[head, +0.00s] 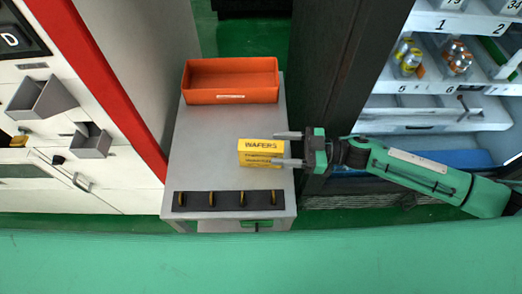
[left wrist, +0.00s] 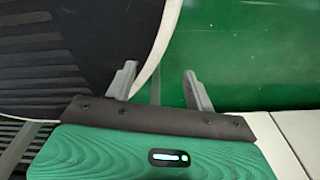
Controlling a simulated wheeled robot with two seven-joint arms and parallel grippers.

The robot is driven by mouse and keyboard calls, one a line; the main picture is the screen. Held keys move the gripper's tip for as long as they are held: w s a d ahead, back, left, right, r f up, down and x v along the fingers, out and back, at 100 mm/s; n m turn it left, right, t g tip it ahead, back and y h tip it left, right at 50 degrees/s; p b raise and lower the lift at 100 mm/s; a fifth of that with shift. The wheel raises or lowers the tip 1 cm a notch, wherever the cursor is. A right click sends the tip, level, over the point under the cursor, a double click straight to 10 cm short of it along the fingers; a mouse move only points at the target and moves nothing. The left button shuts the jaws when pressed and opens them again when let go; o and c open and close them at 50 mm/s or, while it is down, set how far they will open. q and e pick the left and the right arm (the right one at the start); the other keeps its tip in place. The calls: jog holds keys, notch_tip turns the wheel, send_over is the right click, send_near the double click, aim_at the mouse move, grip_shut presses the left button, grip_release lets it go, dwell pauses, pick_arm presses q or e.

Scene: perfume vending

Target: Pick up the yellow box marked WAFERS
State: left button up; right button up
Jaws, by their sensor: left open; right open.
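The yellow box marked WAFERS (head: 258,148) stands on the grey table (head: 215,135), right of its middle. My right gripper (head: 288,149) comes in from the right at the table's right edge. Its two grey fingers are open and apart. They reach to the box's right end, one toward its far side and one near its front face; I cannot tell whether they touch it. My left gripper (left wrist: 160,85) shows only in the left wrist view, open and empty, over a dark surface and a green floor.
An orange tray (head: 230,97) sits at the back of the table. A dark strip with several yellow-brown hooks or pegs (head: 225,200) lies along the front edge. A vending cabinet (head: 440,100) with bottles is at the right. A white and red machine (head: 85,120) stands at the left.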

aim_at(263, 148)
jog(key=a, duration=0.2)
jog(key=a+p, duration=0.1)
jog(key=a, duration=0.1)
jog(key=shift+w+a, duration=0.2)
jog(key=shift+a, duration=0.2)
jog(key=shift+a+f, duration=0.1)
jog(key=shift+a, duration=0.15)
jog(key=shift+c, duration=0.2)
pick_arm(q)
jog(key=shift+s+r, duration=0.25)
jog(key=shift+s, duration=0.35)
pick_arm(e)
jog(key=c, duration=1.1)
